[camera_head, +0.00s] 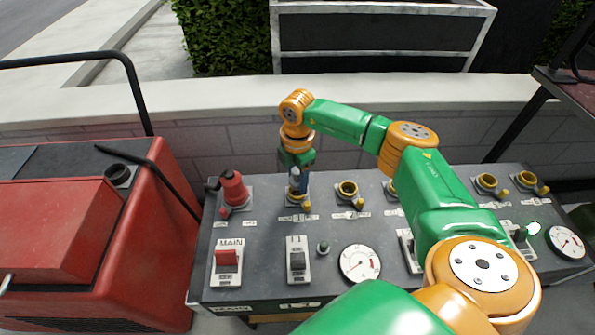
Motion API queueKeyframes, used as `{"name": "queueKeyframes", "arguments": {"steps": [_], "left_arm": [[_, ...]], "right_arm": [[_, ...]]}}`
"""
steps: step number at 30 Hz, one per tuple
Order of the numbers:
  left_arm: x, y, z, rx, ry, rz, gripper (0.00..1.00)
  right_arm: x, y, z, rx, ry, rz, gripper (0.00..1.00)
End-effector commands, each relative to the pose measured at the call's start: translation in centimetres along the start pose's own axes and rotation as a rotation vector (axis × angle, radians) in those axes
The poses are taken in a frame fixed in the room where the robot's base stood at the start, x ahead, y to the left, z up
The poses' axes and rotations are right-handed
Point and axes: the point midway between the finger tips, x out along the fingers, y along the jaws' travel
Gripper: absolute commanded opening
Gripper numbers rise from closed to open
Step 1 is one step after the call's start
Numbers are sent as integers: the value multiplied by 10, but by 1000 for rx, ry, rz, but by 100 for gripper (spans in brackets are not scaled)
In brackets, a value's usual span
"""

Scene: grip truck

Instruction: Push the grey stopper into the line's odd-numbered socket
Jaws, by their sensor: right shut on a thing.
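My right gripper (297,174) points down over the leftmost yellow-ringed socket (298,200) on the dark panel. It is shut on the grey stopper (296,186), which is small here and mostly hidden by the fingers. The stopper is upright at the mouth of that socket; I cannot tell how deep it sits. Another yellow-ringed socket (347,189) is open just to the right. Two more sockets, (487,183) and (528,180), are at the panel's right end. Small white labels lie in front of the sockets, too small to read. My left gripper is out of view.
A red plug (233,189) stands at the panel's left end. A red machine (150,240) is at left, a low wall (220,148) behind. My right arm covers the middle right.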

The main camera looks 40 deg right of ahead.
Motion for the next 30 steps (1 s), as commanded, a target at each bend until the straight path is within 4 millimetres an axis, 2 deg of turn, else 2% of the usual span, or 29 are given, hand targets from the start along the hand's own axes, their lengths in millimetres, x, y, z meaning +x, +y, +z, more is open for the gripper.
{"name": "queueKeyframes", "arguments": {"steps": [30], "left_arm": [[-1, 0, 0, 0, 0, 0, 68]], "right_arm": [[7, 0, 0, 0, 0, 0, 0]]}}
